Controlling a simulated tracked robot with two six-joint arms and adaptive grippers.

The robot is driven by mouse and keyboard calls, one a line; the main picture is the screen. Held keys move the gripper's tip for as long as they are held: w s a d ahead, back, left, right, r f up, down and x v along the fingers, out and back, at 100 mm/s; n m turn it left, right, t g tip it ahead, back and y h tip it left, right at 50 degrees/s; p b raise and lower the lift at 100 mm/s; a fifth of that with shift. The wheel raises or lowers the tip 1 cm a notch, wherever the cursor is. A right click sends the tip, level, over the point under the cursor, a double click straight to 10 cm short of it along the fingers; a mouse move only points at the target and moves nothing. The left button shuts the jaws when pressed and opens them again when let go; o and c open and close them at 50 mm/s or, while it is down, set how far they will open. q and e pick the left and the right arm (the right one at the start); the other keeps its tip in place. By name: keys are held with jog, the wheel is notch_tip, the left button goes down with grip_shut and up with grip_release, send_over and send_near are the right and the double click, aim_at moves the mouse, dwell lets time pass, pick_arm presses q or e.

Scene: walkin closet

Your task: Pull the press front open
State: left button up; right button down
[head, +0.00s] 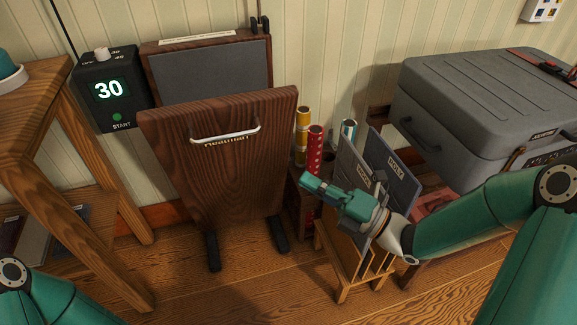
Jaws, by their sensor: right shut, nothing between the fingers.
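The trouser press stands against the wall, with a dark wooden front (218,165) and a grey padded back panel (210,70). A pale bar handle (225,135) crosses the upper part of the front. The front's top edge stands forward of the back panel, and the grey pad shows above and behind it. My right gripper (305,183) is shut and empty, to the right of the press front and lower than the handle. It appears apart from the front. My left gripper is outside the view; only part of my left arm shows at lower left.
A black timer box (108,90) reading 30 stands left of the press. A wooden table (70,150) is at far left. Wrapping rolls (315,150) and a wooden rack with grey boards (392,175) stand to the right, close to my right gripper. A grey case (480,105) lies beyond.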

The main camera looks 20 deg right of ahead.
jog(key=w+d+x, duration=0.1)
jog(key=d+x, duration=0.1)
jog(key=x, duration=1)
jog(key=shift+w+r, duration=0.3)
jog(key=shift+w, duration=0.2)
jog(key=shift+b, duration=0.3)
jog(key=shift+w+r+b, duration=0.2)
jog(key=shift+w+b, duration=0.05)
jog(key=shift+w, duration=0.2)
jog(key=shift+w+r+b, duration=0.2)
jog(key=shift+w+b, duration=0.05)
jog(key=shift+w, duration=0.2)
